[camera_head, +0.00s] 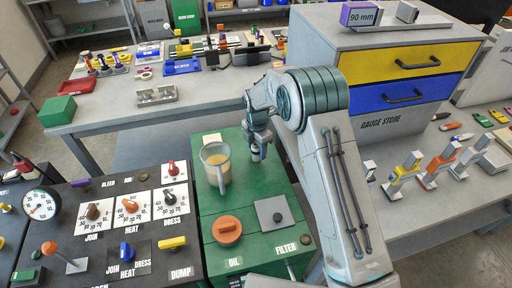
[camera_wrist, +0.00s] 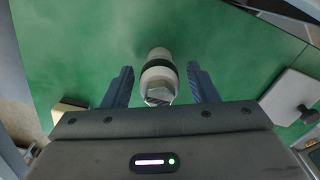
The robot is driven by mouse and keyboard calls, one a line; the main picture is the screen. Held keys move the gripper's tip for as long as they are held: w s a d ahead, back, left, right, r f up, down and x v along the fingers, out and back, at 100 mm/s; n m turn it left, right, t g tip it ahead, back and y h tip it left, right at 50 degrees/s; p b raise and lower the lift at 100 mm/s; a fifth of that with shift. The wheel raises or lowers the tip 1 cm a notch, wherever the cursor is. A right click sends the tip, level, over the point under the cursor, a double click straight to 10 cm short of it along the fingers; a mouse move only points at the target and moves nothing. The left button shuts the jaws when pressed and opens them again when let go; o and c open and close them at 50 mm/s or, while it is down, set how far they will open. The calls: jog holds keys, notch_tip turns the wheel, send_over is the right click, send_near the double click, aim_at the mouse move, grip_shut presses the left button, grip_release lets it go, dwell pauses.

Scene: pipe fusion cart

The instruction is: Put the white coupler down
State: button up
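The white coupler (camera_wrist: 158,78), a pale cylinder with a dark band, shows in the wrist view over the green top of the cabinet (camera_head: 208,236). It lies between the two fingers of my gripper (camera_wrist: 160,68), with a clear gap on each side. The fingers are open and do not touch it. In the head view my gripper (camera_head: 258,150) points down over the back right part of the green top. My arm and gripper hide most of the coupler there, and I cannot tell exactly how its foot rests.
A clear jug (camera_head: 216,168) with yellowish liquid stands just left of my gripper. An orange oil cap (camera_head: 227,230) and a grey filter plate (camera_head: 273,214) are nearer. A control panel (camera_head: 110,245) is at left, the gauge store (camera_head: 400,85) at right.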

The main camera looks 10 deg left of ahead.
notch_tip(320, 180, up, 12)
jog(key=b, duration=0.1)
jog(key=shift+r, duration=0.2)
dwell(0.4)
